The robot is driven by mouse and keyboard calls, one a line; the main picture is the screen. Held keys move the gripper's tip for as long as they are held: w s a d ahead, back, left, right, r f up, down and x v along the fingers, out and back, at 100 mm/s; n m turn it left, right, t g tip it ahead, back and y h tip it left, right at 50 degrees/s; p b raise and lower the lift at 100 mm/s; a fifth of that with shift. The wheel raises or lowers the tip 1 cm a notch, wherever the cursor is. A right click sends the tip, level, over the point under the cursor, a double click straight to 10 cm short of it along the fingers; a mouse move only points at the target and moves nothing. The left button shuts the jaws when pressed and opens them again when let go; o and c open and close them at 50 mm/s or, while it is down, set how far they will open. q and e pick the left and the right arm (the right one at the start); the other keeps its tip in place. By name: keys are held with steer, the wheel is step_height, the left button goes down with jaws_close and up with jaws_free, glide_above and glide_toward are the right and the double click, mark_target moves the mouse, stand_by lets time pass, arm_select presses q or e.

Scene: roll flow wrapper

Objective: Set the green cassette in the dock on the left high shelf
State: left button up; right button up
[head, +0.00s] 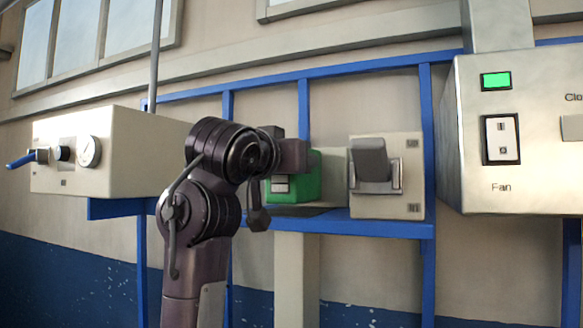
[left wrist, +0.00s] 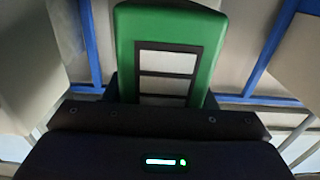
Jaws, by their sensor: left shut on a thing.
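The green cassette (head: 308,178) is at the blue-framed shelf in the head view, partly hidden behind my left arm and gripper. In the left wrist view the green cassette (left wrist: 210,40) stands straight ahead, with a pale label of several panels on its face. My left gripper (head: 292,157) is shut on the cassette. A dark plate (head: 305,211) lies just below the cassette; I cannot tell whether they touch. The dock cannot be made out clearly behind the arm. My right gripper is not in view.
A beige switch box (head: 413,204) with a grey lever sits right of the cassette on the blue shelf rail (head: 385,228). A gauge box (head: 117,160) with a blue handle is at left. A large fan control box (head: 520,150) is at right.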

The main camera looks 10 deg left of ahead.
arm_select(q)
steer(key=shift+w+f, duration=0.1)
steer(key=shift+f, duration=0.5)
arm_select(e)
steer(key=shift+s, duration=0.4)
arm_select(q)
steer(key=shift+f, duration=0.2)
steer(key=o, duration=1.2)
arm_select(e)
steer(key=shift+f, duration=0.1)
